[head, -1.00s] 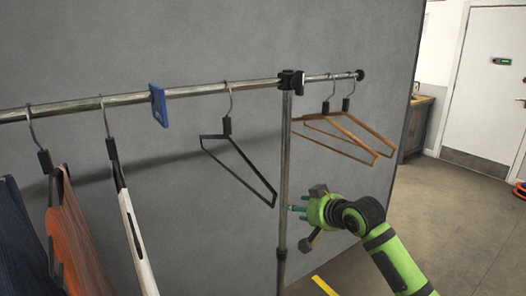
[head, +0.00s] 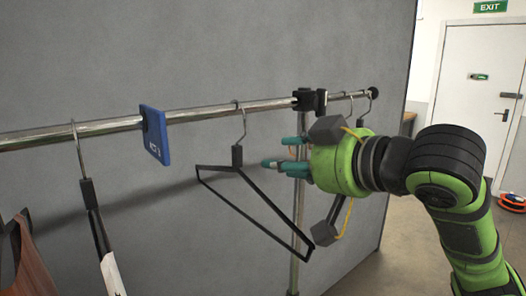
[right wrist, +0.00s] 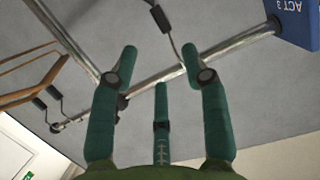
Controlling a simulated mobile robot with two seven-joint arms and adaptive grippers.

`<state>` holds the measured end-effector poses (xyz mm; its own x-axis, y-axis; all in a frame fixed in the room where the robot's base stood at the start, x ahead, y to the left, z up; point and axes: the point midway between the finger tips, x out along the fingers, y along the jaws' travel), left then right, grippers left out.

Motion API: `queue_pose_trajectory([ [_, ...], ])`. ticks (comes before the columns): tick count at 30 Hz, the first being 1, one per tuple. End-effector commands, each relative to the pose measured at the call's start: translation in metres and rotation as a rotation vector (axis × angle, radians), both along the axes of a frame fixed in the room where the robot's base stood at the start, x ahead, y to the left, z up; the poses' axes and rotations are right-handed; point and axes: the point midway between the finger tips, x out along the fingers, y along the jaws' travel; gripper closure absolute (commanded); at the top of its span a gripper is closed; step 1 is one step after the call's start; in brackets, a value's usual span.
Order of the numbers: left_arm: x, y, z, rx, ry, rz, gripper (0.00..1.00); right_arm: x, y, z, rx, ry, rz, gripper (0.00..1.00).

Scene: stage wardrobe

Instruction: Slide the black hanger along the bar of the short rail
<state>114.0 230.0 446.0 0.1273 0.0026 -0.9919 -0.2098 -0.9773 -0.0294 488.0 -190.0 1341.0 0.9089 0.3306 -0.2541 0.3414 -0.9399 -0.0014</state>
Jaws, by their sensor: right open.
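The black hanger (head: 240,172) hangs empty by its hook from the metal bar (head: 205,114), between a blue marker and the post joint, in the head view. Its hook and neck show at the top of the right wrist view (right wrist: 163,22). My right gripper (head: 282,156) is open, its teal fingers pointing left, just right of the hanger's neck in the head view. Nothing is between its fingers (right wrist: 160,70) in the right wrist view. Whether a finger touches the hanger cannot be told. My left gripper is not in view.
The blue marker (head: 156,137) clips on the bar, reading "ACT 3" in the wrist view (right wrist: 298,20). The post (head: 294,268) stands behind my gripper. Wooden hangers (right wrist: 40,60) hang beyond it. Garments (head: 22,262) hang at left. A grey panel (head: 200,50) stands behind.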

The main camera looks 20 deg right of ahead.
Motion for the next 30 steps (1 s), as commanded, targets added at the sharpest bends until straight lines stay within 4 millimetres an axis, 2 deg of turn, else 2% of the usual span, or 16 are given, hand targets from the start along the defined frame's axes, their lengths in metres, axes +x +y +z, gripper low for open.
queue_pose_trajectory([
  [5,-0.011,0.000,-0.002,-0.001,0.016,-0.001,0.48,0.006,0.002,-0.002,0.001,-0.001,0.000,0.53],
  [10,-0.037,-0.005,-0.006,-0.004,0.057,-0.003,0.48,0.022,0.008,-0.007,0.001,0.001,0.002,0.53],
  [14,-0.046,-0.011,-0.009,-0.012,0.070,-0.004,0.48,0.036,0.014,-0.010,0.003,0.000,0.002,0.53],
  [19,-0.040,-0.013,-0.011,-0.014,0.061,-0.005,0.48,0.055,0.021,-0.016,0.001,0.001,0.002,0.53],
  [25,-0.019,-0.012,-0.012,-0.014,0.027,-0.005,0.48,0.077,0.028,-0.021,0.001,-0.001,0.001,0.53],
  [30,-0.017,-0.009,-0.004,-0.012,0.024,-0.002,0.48,0.096,0.035,-0.024,0.001,0.001,0.001,0.53],
])
